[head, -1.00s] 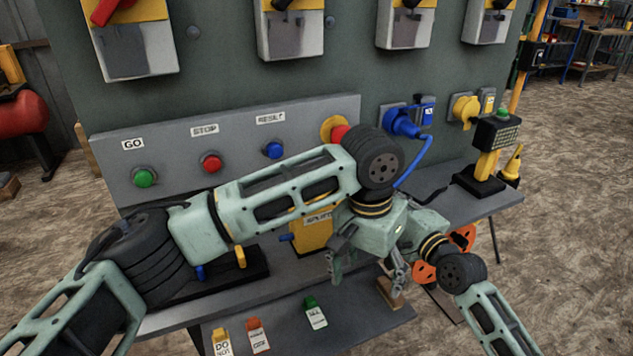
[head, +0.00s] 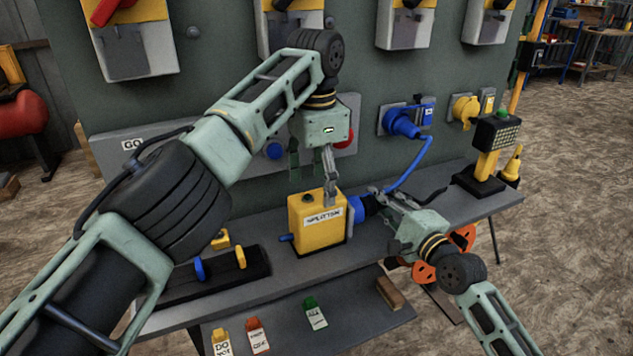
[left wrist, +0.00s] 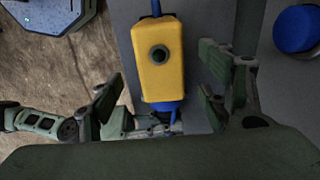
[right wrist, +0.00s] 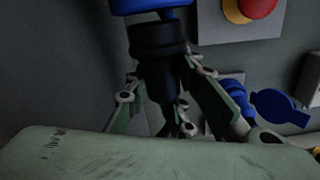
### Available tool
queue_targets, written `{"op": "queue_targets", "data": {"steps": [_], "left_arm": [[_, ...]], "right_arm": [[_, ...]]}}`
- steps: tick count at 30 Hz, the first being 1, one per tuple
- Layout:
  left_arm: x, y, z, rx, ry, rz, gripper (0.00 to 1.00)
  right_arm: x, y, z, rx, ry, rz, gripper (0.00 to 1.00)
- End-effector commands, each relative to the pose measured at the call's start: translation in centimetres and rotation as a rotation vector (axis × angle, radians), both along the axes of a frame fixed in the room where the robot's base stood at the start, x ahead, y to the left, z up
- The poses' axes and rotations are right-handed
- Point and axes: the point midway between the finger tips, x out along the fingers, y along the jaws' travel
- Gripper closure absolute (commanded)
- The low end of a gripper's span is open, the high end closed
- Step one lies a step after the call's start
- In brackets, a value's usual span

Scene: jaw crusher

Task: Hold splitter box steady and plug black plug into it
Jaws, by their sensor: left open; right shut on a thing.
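The yellow splitter box (head: 317,222) stands upright on the grey shelf, with a blue socket (head: 356,208) on its right side. My left gripper (head: 312,178) is open just above the box, pointing down. In the left wrist view its fingers lie to either side of the yellow box (left wrist: 158,75), apart from it. My right gripper (head: 382,204) is shut on the black plug (right wrist: 158,65), at the right of the box. In the right wrist view the plug's front end meets a blue part (right wrist: 150,6). How deep it sits is hidden.
A blue plug (head: 402,122) with a blue cable is in the panel socket behind my right gripper. A black holder (head: 215,280) with blue and yellow pieces stands left of the box. A yellow-black device (head: 490,150) stands at right. Several tags lie on the lower shelf.

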Motion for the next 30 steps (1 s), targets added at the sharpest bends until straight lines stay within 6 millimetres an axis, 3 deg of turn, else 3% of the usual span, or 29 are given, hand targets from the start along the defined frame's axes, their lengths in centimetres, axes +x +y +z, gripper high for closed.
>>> {"op": "queue_targets", "data": {"steps": [7, 21, 30], "left_arm": [[0.1, 0.3, -2.7, 0.014, 0.003, -0.013, 0.30], [0.0, 0.3, -10.9, 0.013, 0.003, -0.011, 0.30], [0.0, 0.2, -12.4, 0.012, 0.001, -0.011, 0.30]], "right_arm": [[0.0, 0.0, 0.1, 0.000, -0.001, 0.000, 1.00], [0.0, 0.0, 0.1, 0.000, -0.001, 0.000, 1.00], [0.0, 0.0, 0.1, 0.000, -0.001, 0.000, 1.00]]}}
